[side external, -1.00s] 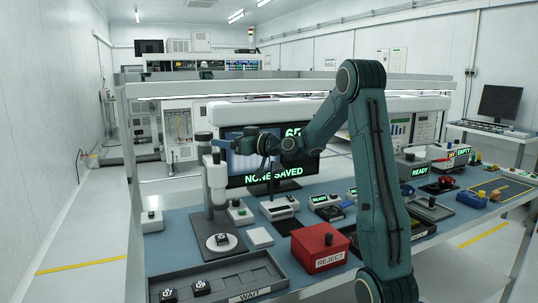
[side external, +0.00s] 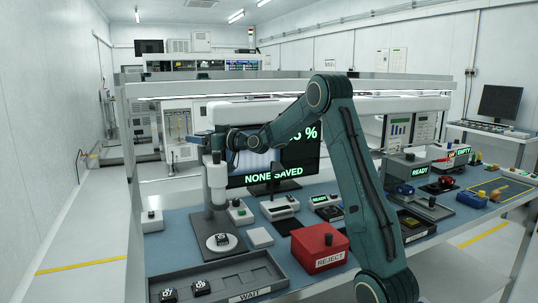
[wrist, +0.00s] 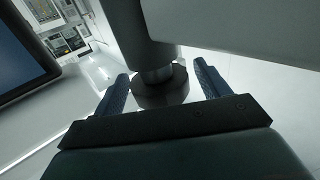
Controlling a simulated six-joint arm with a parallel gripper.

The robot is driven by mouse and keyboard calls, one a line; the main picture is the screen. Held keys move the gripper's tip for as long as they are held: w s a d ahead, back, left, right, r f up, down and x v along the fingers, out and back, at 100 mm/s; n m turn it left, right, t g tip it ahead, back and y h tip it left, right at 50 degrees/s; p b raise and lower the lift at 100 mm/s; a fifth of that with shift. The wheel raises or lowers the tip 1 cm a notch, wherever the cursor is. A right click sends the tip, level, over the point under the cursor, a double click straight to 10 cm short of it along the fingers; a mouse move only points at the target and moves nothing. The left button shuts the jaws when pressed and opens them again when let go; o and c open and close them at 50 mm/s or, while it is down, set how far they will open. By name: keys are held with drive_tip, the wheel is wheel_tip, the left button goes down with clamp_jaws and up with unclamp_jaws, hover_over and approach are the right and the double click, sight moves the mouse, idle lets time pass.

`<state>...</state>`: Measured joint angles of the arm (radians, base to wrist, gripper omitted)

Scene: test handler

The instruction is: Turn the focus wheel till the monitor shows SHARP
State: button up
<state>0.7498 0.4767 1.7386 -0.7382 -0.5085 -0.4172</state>
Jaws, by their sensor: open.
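The microscope (side external: 216,187) stands on the blue bench, with a dark chip on its round white stage (side external: 222,242). The monitor (side external: 300,160) behind it shows "NONE SAVED" and a percentage whose first part my arm covers; its picture area is also partly covered. My gripper (side external: 205,143) is at the microscope's head. In the wrist view, my gripper (wrist: 162,72) is open, one finger on each side of a dark round wheel (wrist: 160,94) on a grey shaft. I cannot tell whether the fingers touch it. The wheel is not clear in the side view.
A grey WAIT tray (side external: 225,277) with two chips lies at the front. A red REJECT box (side external: 318,247) stands right of it. Small panels with knobs, such as a white one (side external: 240,212), stand behind and beside the microscope.

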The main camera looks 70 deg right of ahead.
drive_tip(key=c, duration=1)
drive_tip(key=shift+m+h, duration=0.8)
drive_tip(key=shift+h, duration=0.3)
drive_tip(key=o, duration=1)
drive_tip(key=v, duration=1.3)
drive_tip(key=shift+s+a+r, duration=0.2)
drive_tip(key=shift+s, duration=0.2)
